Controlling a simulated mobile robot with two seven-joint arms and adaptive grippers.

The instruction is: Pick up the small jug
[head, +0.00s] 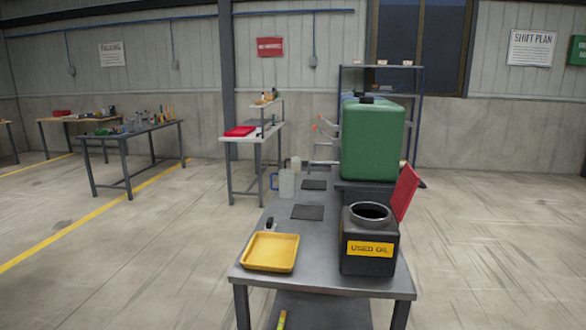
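A translucent whitish jug (287,184) with a blue handle on its left side stands upright on the grey metal table (262,222), near its left edge. A second pale container (296,163) stands just behind it; I cannot tell whether it is also a jug. Neither of my grippers is in view.
A black "USED OIL" container (369,262), a red panel (405,192) and a large green canister (372,142) fill the right side. Dark mats (307,213) lie mid-table.

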